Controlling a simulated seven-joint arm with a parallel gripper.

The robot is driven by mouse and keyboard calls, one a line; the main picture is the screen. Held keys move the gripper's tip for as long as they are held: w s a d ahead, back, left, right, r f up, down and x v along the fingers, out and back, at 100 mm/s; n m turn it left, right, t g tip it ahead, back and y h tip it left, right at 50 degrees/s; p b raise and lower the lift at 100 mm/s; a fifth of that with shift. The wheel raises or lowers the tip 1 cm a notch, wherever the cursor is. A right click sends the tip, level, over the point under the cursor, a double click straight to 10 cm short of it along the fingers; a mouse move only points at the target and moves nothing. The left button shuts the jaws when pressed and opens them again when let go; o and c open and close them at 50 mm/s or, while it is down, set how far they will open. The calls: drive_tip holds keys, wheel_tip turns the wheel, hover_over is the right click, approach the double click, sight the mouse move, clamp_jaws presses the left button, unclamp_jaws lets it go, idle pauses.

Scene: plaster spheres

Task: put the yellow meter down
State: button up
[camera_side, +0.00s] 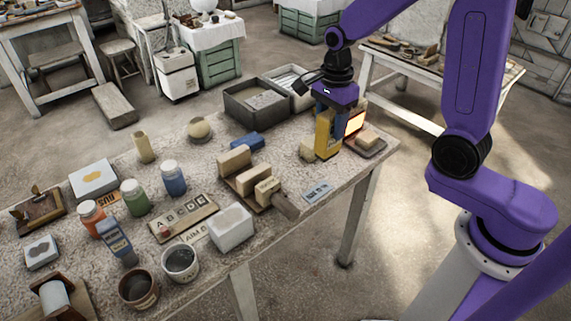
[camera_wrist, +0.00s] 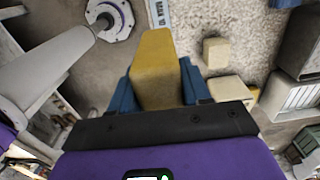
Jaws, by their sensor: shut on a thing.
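The yellow meter (camera_side: 323,132) is upright at the right end of the worktable in the side view. My gripper (camera_side: 330,108) comes down on it from above and is shut on it. In the wrist view the yellow meter (camera_wrist: 155,62) sits between the two blue fingers of my gripper (camera_wrist: 158,92), with its top end towards the camera. Its lower end appears to be at or just above the tabletop; I cannot tell whether it touches. My gripper hides part of its upper end.
A cream block (camera_side: 307,148) stands close left of the meter; a brown pad with a block (camera_side: 365,143) and a glowing panel (camera_side: 355,122) are close right. A dark tray (camera_side: 235,104) is behind. A blue-grey label (camera_side: 317,192) lies in front, with bare tabletop around it.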

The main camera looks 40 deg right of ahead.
drive_tip(key=shift+w+a+f, duration=0.2)
drive_tip(key=shift+w, duration=0.1)
drive_tip(key=w+a+f, duration=0.1)
drive_tip(key=w+f, duration=1.1)
drive_tip(key=w, duration=0.1)
drive_tip(key=shift+a+f, duration=0.15)
drive_tip(key=shift+f, duration=0.15)
drive_tip(key=shift+f, duration=0.1)
drive_tip(key=o, duration=1.1)
drive_tip(key=shift+c, duration=0.2)
